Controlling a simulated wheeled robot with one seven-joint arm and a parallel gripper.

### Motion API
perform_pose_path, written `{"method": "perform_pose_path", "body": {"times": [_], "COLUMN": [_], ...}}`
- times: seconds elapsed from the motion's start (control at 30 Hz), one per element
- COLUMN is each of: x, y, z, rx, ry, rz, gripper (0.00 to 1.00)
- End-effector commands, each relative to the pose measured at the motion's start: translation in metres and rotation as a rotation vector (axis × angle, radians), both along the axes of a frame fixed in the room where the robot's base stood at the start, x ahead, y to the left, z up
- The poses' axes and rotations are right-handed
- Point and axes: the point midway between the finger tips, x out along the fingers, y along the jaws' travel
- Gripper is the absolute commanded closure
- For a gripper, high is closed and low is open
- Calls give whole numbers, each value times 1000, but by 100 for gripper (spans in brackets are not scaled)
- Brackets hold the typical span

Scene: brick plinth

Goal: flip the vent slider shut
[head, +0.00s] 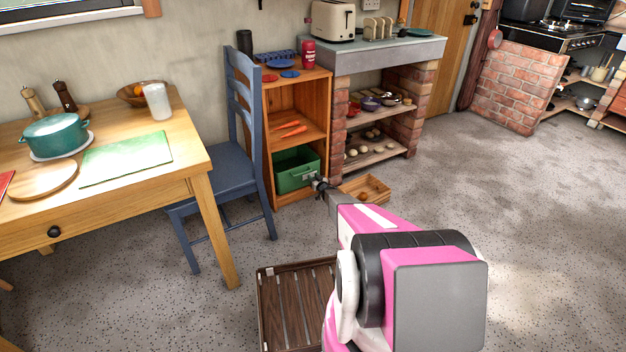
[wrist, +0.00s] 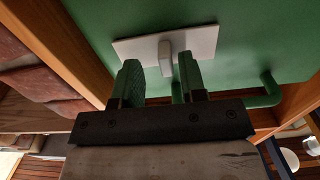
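The vent slider shows in the wrist view as a pale grey plate (wrist: 205,42) with a short raised knob (wrist: 165,58), on the front of a green box (wrist: 270,35). The green box (head: 290,170) stands in the bottom compartment of the wooden shelf unit in the head view. My gripper (wrist: 160,78) is open, its two fingers apart just before the plate. In the wrist picture the knob lies between the fingertips; I cannot tell whether either finger touches it. In the head view my gripper (head: 319,184) is small, at the box's right front.
The box's green bar handle (wrist: 267,90) passes close by the fingers. A low wooden crate (head: 366,189) lies on the floor right of the shelf unit (head: 267,115). A blue chair (head: 228,168) stands at its left. A brown slatted tray (head: 290,300) lies on the floor nearer me.

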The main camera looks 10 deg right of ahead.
Motion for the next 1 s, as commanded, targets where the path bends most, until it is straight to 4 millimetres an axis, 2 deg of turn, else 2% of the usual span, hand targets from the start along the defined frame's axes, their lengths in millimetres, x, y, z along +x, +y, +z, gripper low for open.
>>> {"method": "perform_pose_path", "body": {"times": [0.17, 0.33, 0.8, 1.0], "x": [-2, -14, -90, -103], "y": [0, -3, -28, -34], "z": [0, 0, 1, 0], "rx": [0, 0, 0, 0], "ry": [0, 1, 0, 0], "rz": [1, 1, 0, -1], "gripper": [62, 62, 62, 62]}}
